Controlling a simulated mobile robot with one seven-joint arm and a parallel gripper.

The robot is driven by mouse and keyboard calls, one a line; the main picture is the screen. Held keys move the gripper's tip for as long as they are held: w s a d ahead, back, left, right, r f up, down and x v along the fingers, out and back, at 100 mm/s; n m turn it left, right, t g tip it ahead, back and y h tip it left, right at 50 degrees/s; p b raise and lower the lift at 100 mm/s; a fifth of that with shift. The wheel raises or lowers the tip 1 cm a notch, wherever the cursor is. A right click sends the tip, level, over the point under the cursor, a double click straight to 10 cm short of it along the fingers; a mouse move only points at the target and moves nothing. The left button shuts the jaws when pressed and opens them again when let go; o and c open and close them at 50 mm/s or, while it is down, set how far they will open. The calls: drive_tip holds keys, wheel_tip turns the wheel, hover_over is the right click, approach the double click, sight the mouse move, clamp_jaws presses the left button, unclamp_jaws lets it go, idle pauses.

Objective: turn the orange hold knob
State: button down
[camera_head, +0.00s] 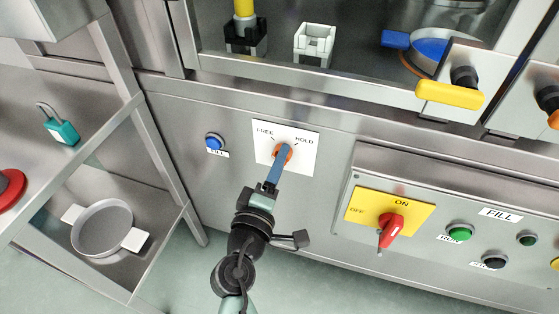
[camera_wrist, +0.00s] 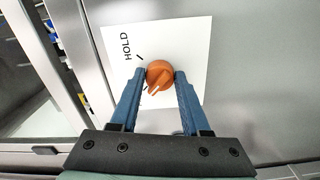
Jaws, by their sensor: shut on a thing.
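The orange hold knob (camera_head: 283,153) sits on a white plate (camera_head: 301,163) on the front panel, with FREE printed to its left and HOLD to its right. My gripper (camera_head: 277,163) reaches up to the knob from below and covers part of it. In the wrist view the orange knob (camera_wrist: 158,74) lies between the two blue fingertips of my gripper (camera_wrist: 160,78), which are shut on it. The word HOLD is at the upper left of the plate there. The knob's pointer looks light and is partly seen, so its exact setting is hard to read.
A control box with a red switch (camera_head: 391,227) on a yellow plate and green buttons stands out at the right. A shelf frame with a teal padlock (camera_head: 62,131) is at the left.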

drive_tip(key=shift+f, duration=0.1)
drive_tip(key=shift+c, duration=1.8)
unclamp_jaws()
drive_tip(key=v, duration=1.3)
drive_tip(key=shift+p, duration=0.4)
drive_tip(key=shift+w+r, duration=0.1)
drive_tip(key=shift+r, duration=0.1)
